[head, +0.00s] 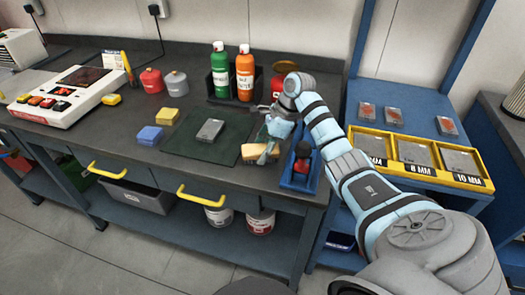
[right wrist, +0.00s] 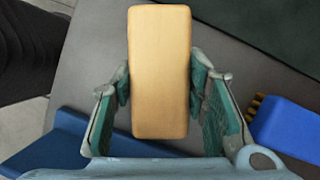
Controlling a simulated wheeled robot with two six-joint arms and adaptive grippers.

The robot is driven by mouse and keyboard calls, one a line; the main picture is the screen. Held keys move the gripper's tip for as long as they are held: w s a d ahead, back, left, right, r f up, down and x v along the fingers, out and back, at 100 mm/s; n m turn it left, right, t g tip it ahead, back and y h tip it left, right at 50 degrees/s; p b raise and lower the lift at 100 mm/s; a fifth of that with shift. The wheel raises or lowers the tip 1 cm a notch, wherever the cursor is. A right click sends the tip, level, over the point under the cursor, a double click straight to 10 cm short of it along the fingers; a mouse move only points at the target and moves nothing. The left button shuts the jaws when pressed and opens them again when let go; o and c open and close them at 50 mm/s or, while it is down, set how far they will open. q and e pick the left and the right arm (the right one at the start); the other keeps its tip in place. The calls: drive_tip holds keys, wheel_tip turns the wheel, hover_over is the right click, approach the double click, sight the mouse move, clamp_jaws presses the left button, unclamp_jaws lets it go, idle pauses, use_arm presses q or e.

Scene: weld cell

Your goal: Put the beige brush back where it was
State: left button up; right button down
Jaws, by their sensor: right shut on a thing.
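The beige brush (head: 250,152) is over the front right of the workbench, beside the dark green mat (head: 190,143). In the right wrist view the beige brush (right wrist: 160,75) fills the middle as a long block, its underside hidden. My right gripper (head: 268,150) is shut on it, with a green-padded finger on each side in the right wrist view (right wrist: 165,95). I cannot tell whether the brush touches the bench top. My left gripper is not in view.
A blue brush with tan bristles (right wrist: 285,128) lies close by in the right wrist view. A blue tray (head: 300,182) holding dark and red items is just right of the gripper. Green (head: 220,72) and orange (head: 245,75) bottles stand behind. A grey block (head: 210,130) lies on the mat.

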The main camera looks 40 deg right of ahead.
drive_tip(key=shift+f, duration=0.3)
drive_tip(key=c, duration=0.9)
unclamp_jaws()
drive_tip(key=shift+s+r, duration=0.1)
drive_tip(key=shift+c, duration=0.2)
drive_tip(key=shift+r, duration=0.1)
drive_tip(key=v, duration=0.7)
drive_tip(key=shift+d+r+p, duration=0.15)
drive_tip(key=shift+r+p, duration=0.15)
drive_tip(key=shift+r, duration=0.1)
drive_tip(key=p+v, duration=0.2)
drive_tip(key=v, duration=0.2)
drive_tip(key=shift+r, duration=0.25)
